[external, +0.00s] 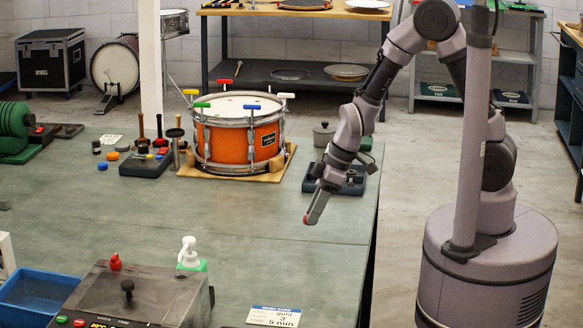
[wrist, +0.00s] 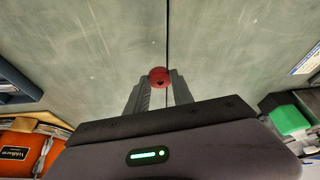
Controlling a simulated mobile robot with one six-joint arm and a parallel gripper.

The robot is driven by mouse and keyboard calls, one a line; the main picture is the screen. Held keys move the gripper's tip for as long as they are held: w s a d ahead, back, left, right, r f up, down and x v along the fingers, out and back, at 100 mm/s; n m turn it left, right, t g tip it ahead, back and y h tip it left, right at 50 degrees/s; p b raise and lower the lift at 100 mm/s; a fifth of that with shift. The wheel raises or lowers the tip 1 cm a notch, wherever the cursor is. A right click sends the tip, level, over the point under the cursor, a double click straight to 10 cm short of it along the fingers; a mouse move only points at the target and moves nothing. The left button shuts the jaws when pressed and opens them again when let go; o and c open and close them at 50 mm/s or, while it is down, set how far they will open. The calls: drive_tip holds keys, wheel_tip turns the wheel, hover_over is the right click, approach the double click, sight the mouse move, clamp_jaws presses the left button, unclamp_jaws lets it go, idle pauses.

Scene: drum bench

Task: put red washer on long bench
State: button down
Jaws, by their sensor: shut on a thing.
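The red washer (wrist: 159,74) is a small red disc with a dark hole, held between the two fingertips of my gripper (wrist: 158,88) in the wrist view. In the external view my gripper (external: 309,216) points down and left over the right part of the large grey-green bench (external: 290,255); a bit of the red washer (external: 306,219) shows at its tip. My gripper is shut on the washer. The washer looks to be above the bench top; the exact height is hard to tell. The bench top (wrist: 90,50) fills most of the wrist view.
An orange drum (external: 240,140) stands on a wooden base behind my gripper. A dark blue tray (external: 340,180) lies beside my wrist. At the front are a dark machine (external: 135,292), a white-and-green pump bottle (external: 190,255) and a card (external: 273,316). The bench middle is clear.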

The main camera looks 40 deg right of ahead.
sight(222, 290)
drive_tip(key=s+a+n, duration=0.1)
drive_tip(key=s+a, duration=0.1)
drive_tip(key=a, duration=0.1)
drive_tip(key=s+a+n+g, duration=0.1)
drive_tip(key=s+a+n, duration=0.1)
drive_tip(key=s+a, duration=0.1)
drive_tip(key=s+a+n, duration=0.1)
drive_tip(key=s+a, duration=0.1)
drive_tip(key=a, duration=0.1)
drive_tip(key=shift+s+a+r+n+g+y, duration=0.2)
drive_tip(key=shift+s+n+g+y, duration=0.1)
drive_tip(key=shift+s, duration=0.1)
drive_tip(key=s+a+n, duration=0.1)
drive_tip(key=s+a, duration=0.1)
drive_tip(key=s+a+n+g, duration=0.1)
drive_tip(key=s+a, duration=0.1)
drive_tip(key=s, duration=0.1)
drive_tip(key=s+a+n, duration=0.1)
drive_tip(key=s+a, duration=0.1)
drive_tip(key=shift+s+r+n+g, duration=0.25)
drive_tip(key=shift+s+n+g, duration=0.05)
drive_tip(key=shift+s+n, duration=0.1)
